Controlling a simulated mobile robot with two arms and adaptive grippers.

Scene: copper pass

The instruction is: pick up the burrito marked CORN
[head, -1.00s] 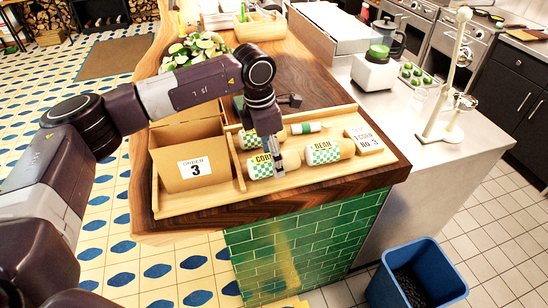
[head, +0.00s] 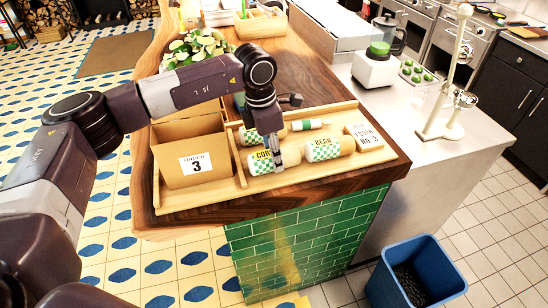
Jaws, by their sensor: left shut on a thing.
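I cannot tell whether the burrito is clear of the tray floor. The burrito marked BEAN (head: 324,150) lies to its right, apart from the gripper. Another checked burrito (head: 249,137) lies behind, partly hidden by my arm. My right gripper is not in view.
An open cardboard box (head: 190,148) marked order 3 stands in the tray's left part. A small white-green item (head: 308,124) lies behind BEAN, and a ticket card (head: 364,137) stands at the right. A plant (head: 197,50) is behind; a blue bin (head: 418,273) is on the floor.

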